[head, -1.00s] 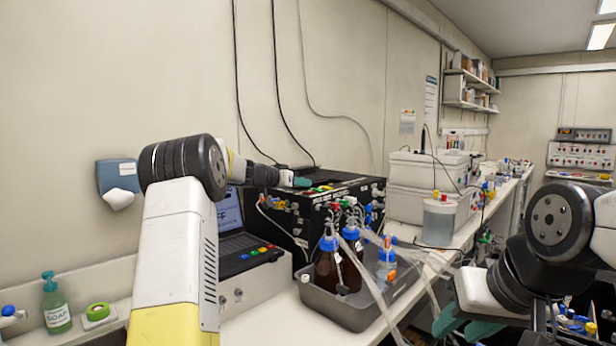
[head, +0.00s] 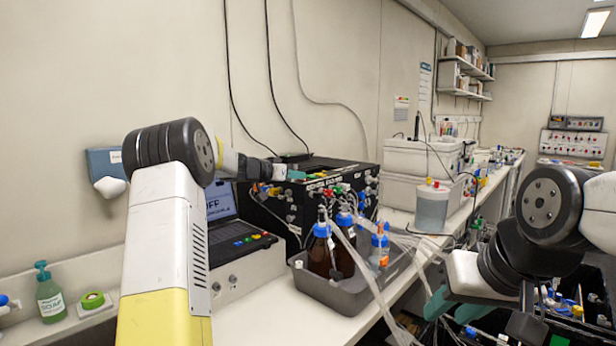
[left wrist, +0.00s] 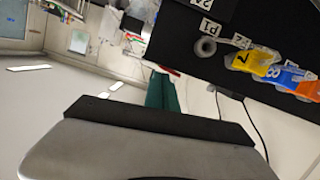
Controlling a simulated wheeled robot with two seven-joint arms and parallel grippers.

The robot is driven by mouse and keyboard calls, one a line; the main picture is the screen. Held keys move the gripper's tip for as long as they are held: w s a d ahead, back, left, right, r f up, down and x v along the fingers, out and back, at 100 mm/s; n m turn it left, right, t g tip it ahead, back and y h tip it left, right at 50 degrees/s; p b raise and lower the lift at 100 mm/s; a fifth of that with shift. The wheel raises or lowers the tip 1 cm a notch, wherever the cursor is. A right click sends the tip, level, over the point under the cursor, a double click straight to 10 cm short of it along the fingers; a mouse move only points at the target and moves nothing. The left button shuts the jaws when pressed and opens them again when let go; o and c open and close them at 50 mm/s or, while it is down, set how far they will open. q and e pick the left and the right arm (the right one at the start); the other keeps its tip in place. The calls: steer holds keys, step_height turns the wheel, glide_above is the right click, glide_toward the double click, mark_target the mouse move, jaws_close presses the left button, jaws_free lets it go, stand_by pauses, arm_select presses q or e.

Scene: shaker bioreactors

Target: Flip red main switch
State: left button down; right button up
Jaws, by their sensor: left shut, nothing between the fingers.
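The black control box (head: 350,180) stands on the bench against the wall, with knobs and colored connectors on its front. My left gripper (head: 297,174) has its green fingers together, empty, at the top left part of this box. In the left wrist view the green fingers (left wrist: 162,92) are close beside the box's dark edge. A small red part (left wrist: 167,71) shows just behind the fingertips; I cannot tell for sure that it is the red main switch, or whether the fingers touch it. My right gripper (head: 455,308) is low at the right, its green fingers apart and empty.
A laptop (head: 228,225) stands left of the box. A grey tray (head: 345,297) with brown bottles and tubing stands in front of it. White containers (head: 418,158) and a clear jar (head: 432,207) are to the right. Cables hang down the wall behind.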

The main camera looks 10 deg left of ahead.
arm_select(q)
steer(key=v, duration=0.7)
steer(key=shift+s, duration=0.1)
steer(key=s+d+g+y, duration=0.15)
steer(key=s+d, duration=0.25)
steer(key=s, duration=0.4)
steer(key=s+d+n+g, duration=0.1)
steer(key=s+d+g, duration=0.1)
steer(key=s+d, duration=0.35)
steer(key=s+d+g+y, duration=0.1)
steer(key=s+d, duration=0.1)
steer(key=s, duration=0.8)
steer(key=s+a+f+n+y, duration=0.1)
steer(key=s+f, duration=0.4)
steer(key=s, duration=0.6)
steer(key=s+a+f+n+g+y, duration=0.1)
steer(key=s+f+n+y, duration=0.2)
steer(key=s, duration=0.7)
step_height(320, 180, down, 2)
steer(key=shift+s+a+f, duration=0.1)
steer(key=shift+s+a, duration=0.25)
steer(key=shift+s, duration=0.05)
